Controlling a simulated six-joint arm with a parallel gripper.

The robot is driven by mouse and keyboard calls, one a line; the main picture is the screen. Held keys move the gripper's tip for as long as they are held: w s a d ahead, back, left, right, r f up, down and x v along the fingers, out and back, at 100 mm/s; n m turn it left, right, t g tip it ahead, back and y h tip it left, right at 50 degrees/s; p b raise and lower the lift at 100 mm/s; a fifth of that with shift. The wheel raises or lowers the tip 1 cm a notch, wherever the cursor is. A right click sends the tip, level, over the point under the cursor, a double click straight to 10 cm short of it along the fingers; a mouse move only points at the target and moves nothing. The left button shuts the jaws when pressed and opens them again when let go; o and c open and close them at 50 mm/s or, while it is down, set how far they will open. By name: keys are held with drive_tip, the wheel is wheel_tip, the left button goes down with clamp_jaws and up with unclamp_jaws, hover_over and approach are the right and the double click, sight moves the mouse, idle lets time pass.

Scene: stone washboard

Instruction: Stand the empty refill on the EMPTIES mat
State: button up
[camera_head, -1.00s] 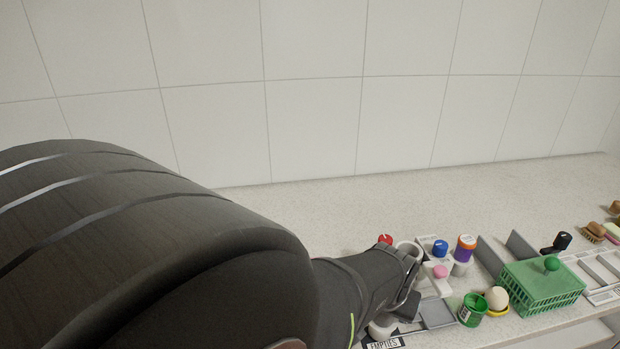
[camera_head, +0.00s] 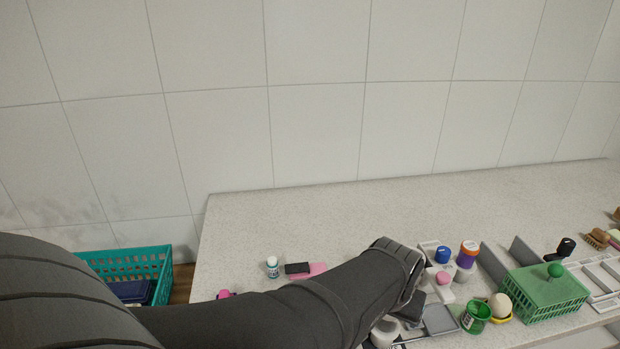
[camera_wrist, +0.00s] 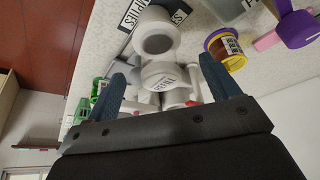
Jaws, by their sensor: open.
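In the wrist view my gripper (camera_wrist: 168,84) is open, its two dark blue fingers spread. A white cylinder with a printed label (camera_wrist: 160,72) lies in the space between the fingertips; I cannot tell whether they touch it. I cannot tell which cylinder is the empty refill. In the head view a white cylinder (camera_head: 384,331) stands near the front edge, left of my gripper. My arm hides much of the mat area there.
Right of my gripper in the head view are a grey tray (camera_head: 440,320), a green cup (camera_head: 476,314), a cream ball (camera_head: 499,304) and a green basket (camera_head: 545,294). Blue-topped (camera_head: 442,253) and orange-purple (camera_head: 467,254) containers stand behind. The counter's back is clear.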

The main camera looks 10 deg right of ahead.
drive_tip(key=v, duration=1.4)
drive_tip(key=x, duration=1.7)
drive_tip(key=shift+f, duration=0.1)
